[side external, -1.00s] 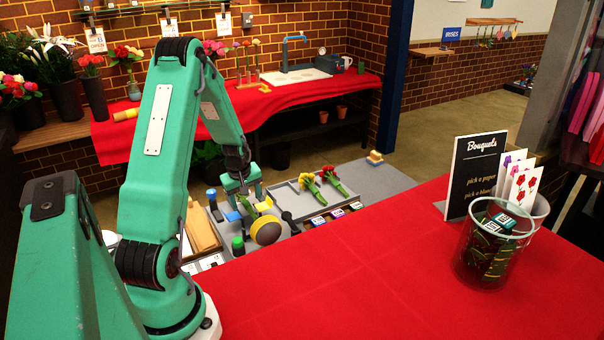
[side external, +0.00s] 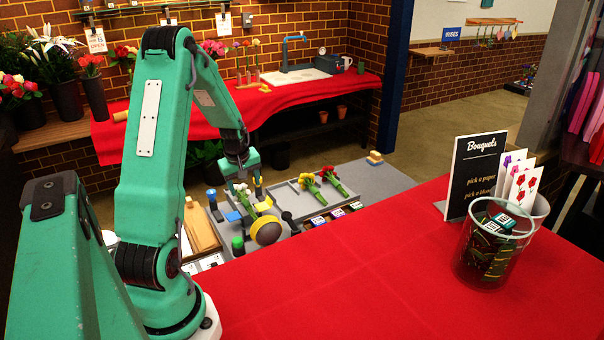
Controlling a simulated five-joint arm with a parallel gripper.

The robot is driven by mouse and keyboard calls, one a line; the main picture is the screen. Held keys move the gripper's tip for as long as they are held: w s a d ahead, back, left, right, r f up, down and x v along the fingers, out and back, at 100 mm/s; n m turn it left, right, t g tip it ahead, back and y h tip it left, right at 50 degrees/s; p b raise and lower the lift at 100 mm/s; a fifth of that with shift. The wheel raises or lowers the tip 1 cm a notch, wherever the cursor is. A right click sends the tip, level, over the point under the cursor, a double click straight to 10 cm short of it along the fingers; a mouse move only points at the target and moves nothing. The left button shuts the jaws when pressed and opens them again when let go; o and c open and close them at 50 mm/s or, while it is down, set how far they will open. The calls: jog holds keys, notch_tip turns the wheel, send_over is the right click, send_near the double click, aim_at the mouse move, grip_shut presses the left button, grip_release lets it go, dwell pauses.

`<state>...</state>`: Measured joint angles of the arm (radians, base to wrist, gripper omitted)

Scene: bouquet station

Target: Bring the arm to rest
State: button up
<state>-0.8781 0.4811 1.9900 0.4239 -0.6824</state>
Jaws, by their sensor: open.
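My green arm (side external: 152,165) rises at the left and bends over the grey work area, with its forearm sloping down to the right. My gripper (side external: 244,190) hangs above the work area, pointing down, with its jaws apart. I see nothing held between the jaws, though the fingertips are small and overlap the things behind them. A yellow-faced round piece (side external: 266,230) stands just below and to the right of the gripper. A small blue piece (side external: 232,216) lies under it.
Red and yellow flowers with green stems (side external: 328,180) lie in a grey tray to the right. A wooden block (side external: 201,228) and a green-capped bottle (side external: 238,246) are close by. The red counter (side external: 340,270) holds a glass jar (side external: 494,250) and a sign (side external: 474,172); its middle is clear.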

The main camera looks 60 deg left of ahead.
jog(key=shift+r, duration=0.35)
dwell(0.5)
jog(key=shift+d+r, duration=0.1)
jog(key=shift+d, duration=0.05)
jog(key=w+d+r+m+t, duration=0.15)
jog(key=d+r+m, duration=0.25)
jog(key=d+r, duration=0.4)
jog(key=w+d+r+m+t, duration=0.15)
jog(key=d+r+m, duration=0.25)
jog(key=d+r, duration=0.5)
jog(key=s+d+r+m+h, duration=0.1)
jog(key=s+d+m, duration=0.4)
jog(key=d, duration=0.4)
jog(key=s+d+r+m+h, duration=0.1)
jog(key=s+d+m, duration=0.3)
jog(key=d, duration=0.5)
jog(key=shift+s+d+r+m+t, duration=0.3)
jog(key=shift+s+r+m+t, duration=0.1)
jog(key=shift+s+r, duration=0.35)
